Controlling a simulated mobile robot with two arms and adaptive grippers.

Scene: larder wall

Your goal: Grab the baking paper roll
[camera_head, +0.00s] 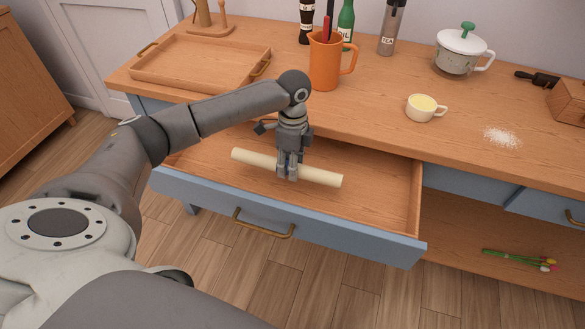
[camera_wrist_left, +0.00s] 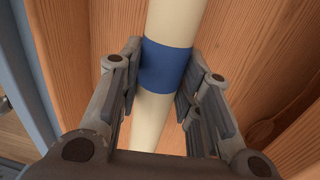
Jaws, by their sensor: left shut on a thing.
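The baking paper roll (camera_head: 320,177) is a long cream cylinder in the open drawer (camera_head: 395,205). In the left wrist view the roll (camera_wrist_left: 172,22) has a blue band (camera_wrist_left: 166,66) around its middle. My left gripper (camera_head: 288,175) comes down from above and is shut on the roll near its middle. In the left wrist view its two fingers (camera_wrist_left: 160,90) lie on either side of the blue band. I cannot tell whether the roll touches the drawer floor. My right gripper is not in view.
The worktop behind holds a wooden tray (camera_head: 165,83), an orange jug (camera_head: 324,75), a yellow-filled cup (camera_head: 420,114), a lidded pot (camera_head: 458,60) and spilled white powder (camera_head: 502,136). Flowers (camera_head: 520,260) lie on the lower shelf at right. The drawer's right part is clear.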

